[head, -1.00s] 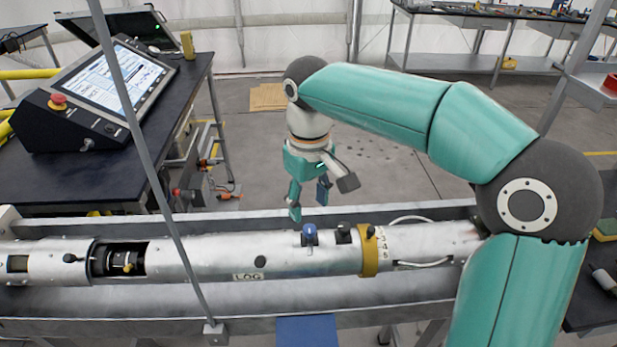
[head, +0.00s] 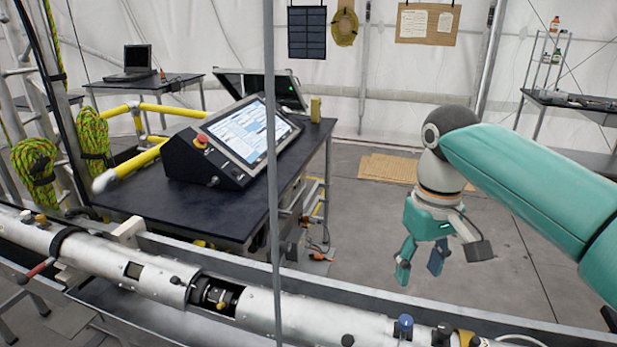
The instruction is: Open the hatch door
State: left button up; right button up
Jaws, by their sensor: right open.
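A long silver tube (head: 280,312) lies in a metal trough across the bottom of the head view. It has an open window (head: 216,293) showing a dark mechanism with a brass-coloured part, and a smaller opening (head: 133,270) to its left. A blue knob (head: 405,322) and a black knob (head: 441,333) stand up from the tube at the lower right. I cannot tell which part is the hatch door. My right gripper (head: 420,268) hangs open and empty, fingers down, beyond the tube and above the floor, apart from the blue knob. My left gripper is not in view.
A thin grey pole (head: 271,150) rises in front of the tube. A dark table (head: 150,203) behind the tube bears a control console (head: 235,142) with a red button. Yellow railings (head: 140,160) and coiled ropes (head: 35,170) stand at left.

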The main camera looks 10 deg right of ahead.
aim_at(328, 323)
jog(key=k, duration=1)
